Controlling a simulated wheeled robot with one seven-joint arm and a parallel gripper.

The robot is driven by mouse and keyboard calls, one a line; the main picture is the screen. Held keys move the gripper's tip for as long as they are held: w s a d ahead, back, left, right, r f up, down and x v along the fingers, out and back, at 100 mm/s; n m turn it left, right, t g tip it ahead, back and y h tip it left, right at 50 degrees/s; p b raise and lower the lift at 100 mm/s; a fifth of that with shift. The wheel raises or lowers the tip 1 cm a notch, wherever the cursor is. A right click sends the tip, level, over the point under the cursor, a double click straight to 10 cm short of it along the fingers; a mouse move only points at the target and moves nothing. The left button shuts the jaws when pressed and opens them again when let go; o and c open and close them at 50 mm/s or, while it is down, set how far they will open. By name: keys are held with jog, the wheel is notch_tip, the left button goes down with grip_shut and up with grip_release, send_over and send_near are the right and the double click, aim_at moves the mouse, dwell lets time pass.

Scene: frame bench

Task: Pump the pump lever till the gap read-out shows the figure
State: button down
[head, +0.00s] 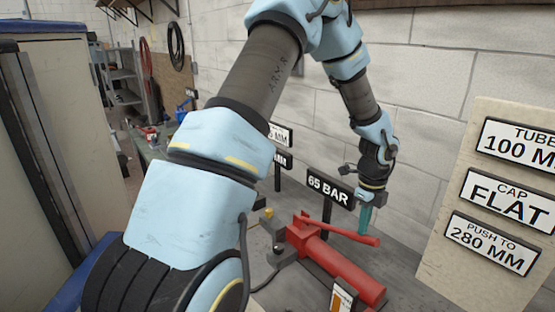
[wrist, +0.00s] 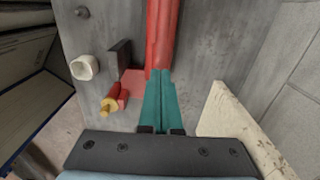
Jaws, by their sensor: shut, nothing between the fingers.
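The red pump (head: 345,275) lies on the bench, with its red pump lever (head: 345,234) running along above it to the right. In the wrist view a long red part (wrist: 163,35), lever or pump body, runs away from the fingertips. My gripper (head: 364,231), with teal fingers, is shut and empty, pointing down at the lever's free end; it also shows in the wrist view (wrist: 161,76). I cannot tell whether the tips touch the lever. A sign reads 65 BAR (head: 329,191). Behind it, signs ending in MM (head: 284,137) are partly hidden by my arm; their figures cannot be read.
A board (head: 465,240) at the right carries plates reading TUBE 100 MM, CAP FLAT and PUSH TO 280 MM (head: 491,243). The wrist view shows a red and yellow knob (wrist: 112,102) and a white round part (wrist: 84,67) left of the fingers. A block wall stands behind.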

jog(key=shift+f, duration=0.1)
dwell(0.8)
notch_tip(320, 180, down, 8)
jog(key=b, duration=0.5)
notch_tip(320, 180, up, 6)
jog(key=p, duration=0.4)
jog(key=shift+f+p, duration=0.1)
jog(key=shift+p, duration=0.3)
jog(key=shift+r, duration=1.25)
